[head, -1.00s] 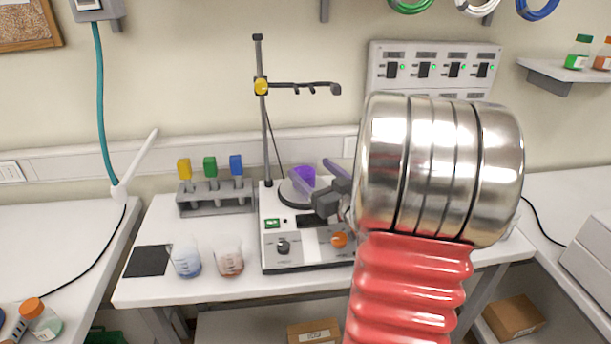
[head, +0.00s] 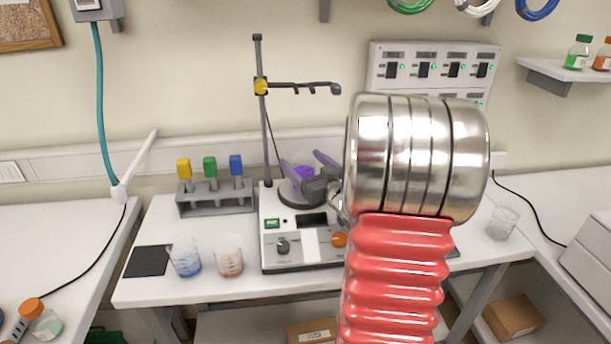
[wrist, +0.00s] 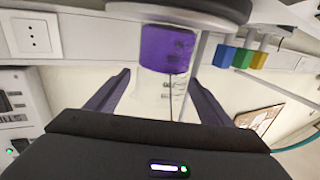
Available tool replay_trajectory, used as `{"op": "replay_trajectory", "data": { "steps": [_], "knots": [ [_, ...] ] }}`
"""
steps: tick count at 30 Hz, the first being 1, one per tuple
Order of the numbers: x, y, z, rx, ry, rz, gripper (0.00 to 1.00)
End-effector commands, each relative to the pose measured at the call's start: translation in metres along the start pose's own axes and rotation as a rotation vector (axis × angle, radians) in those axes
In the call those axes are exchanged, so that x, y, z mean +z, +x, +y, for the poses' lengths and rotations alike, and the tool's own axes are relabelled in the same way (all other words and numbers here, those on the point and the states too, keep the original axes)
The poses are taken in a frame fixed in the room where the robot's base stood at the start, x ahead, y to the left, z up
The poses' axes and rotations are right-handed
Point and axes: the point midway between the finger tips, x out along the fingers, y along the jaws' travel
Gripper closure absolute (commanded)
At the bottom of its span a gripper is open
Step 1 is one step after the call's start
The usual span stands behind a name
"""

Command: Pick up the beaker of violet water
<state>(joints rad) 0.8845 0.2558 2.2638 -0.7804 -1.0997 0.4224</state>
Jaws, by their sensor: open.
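The beaker of violet water (head: 304,173) stands on the dark round plate (head: 297,199) of the stirrer at the middle of the table. In the wrist view, which is upside down, the violet beaker (wrist: 166,50) shows its water against the dark plate and its clear upper glass between the fingers. My gripper (head: 306,163) is open at the beaker, with a purple finger towards each side. In the wrist view, my gripper (wrist: 158,78) shows no clear contact with the glass; the depth between them is hard to judge.
A clear beaker (head: 502,224) stands at the right.

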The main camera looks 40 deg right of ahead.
Motion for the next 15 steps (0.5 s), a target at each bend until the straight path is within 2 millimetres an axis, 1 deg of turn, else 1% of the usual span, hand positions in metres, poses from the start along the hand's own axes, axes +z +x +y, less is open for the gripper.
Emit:
{"op": "replay_trajectory", "data": {
  "steps": [4,15],
  "knots": [
    [0.0,-0.0001,-0.0001,0.0,0.0,0.0,0.27],
    [0.0,-0.0001,-0.0002,0.0,0.0,0.0,0.53]
  ]
}}
